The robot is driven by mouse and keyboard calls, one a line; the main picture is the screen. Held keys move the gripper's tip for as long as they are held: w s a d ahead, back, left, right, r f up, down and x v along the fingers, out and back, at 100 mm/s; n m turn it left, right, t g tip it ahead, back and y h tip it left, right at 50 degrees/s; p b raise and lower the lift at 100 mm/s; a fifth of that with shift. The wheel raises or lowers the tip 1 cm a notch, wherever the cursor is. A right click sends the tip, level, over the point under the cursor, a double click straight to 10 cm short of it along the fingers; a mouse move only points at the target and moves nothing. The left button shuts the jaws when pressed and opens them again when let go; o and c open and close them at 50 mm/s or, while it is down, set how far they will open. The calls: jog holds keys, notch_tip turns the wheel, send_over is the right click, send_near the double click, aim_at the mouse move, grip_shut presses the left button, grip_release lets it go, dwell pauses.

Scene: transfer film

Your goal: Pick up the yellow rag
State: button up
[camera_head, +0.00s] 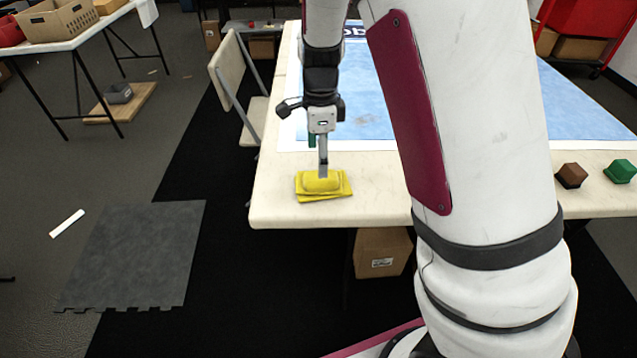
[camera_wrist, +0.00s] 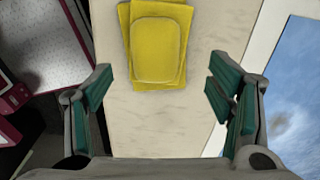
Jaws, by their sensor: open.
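The yellow rag (camera_head: 322,186) lies folded in a small stack near the front left corner of the cream table (camera_head: 290,205). In the wrist view the rag (camera_wrist: 158,45) is at the top, ahead of my fingers and left of the midline between them. My gripper (camera_head: 322,172) points down over the rag in the head view, its tip overlapping the rag's back part. In the wrist view my gripper (camera_wrist: 160,88) has its green-padded fingers spread wide, with bare table between them. Nothing is held. The exact height above the rag cannot be told.
A blue sheet with a white border (camera_head: 585,108) covers the table's back part. A brown block (camera_head: 571,175) and a green block (camera_head: 620,171) sit at the right. A folding chair (camera_head: 232,75) stands against the left edge. A cardboard box (camera_head: 382,252) is below the table.

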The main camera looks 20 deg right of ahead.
aim_at(321, 181)
jog(key=shift+s+f+b, duration=0.2)
jog(key=shift+f+b, duration=0.25)
jog(key=shift+f, duration=1.25)
jog(key=shift+s+f+b, duration=0.15)
jog(key=shift+f+b, duration=0.3)
jog(key=shift+f, duration=1.2)
jog(key=shift+c, duration=0.6)
jog(key=c, duration=1.1)
